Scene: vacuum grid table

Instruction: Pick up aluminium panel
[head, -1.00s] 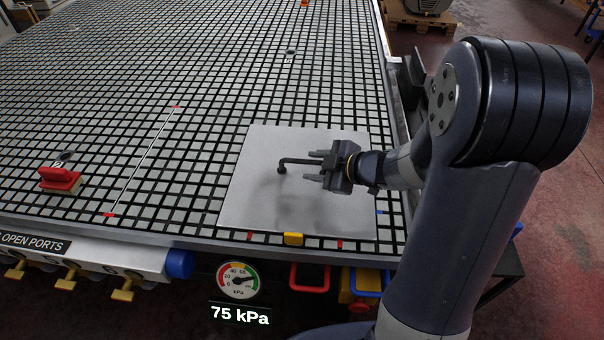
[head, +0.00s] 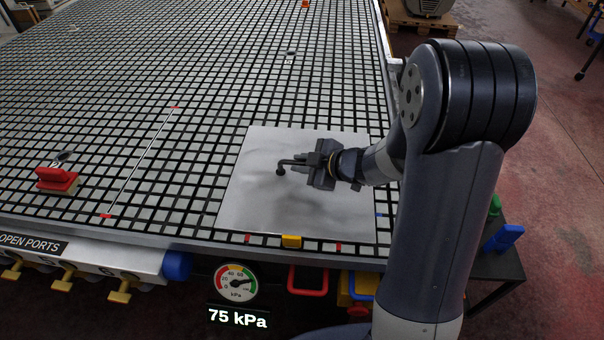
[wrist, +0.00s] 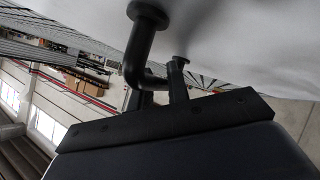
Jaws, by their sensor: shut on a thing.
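The aluminium panel (head: 260,205) is a light grey square lying over the grid at the table's front right corner, with soft dark shading on its face. A black bent handle (head: 296,162) rises from its middle on a round foot. My gripper (head: 311,168) is shut on this handle, just right of the foot. In the wrist view the handle (wrist: 137,60) runs from its round foot on the panel (wrist: 240,45) to my gripper (wrist: 165,95). My gripper hides part of the handle. I cannot tell any gap between panel and table.
A yellow block (head: 292,241) and red marks sit at the panel's front edge. A red clamp-like piece (head: 57,179) stands on the table (head: 100,130) at left. A white line (head: 142,160) lies between. The gauge display (head: 238,318) reads 75 kPa. The grid behind the panel is mostly clear.

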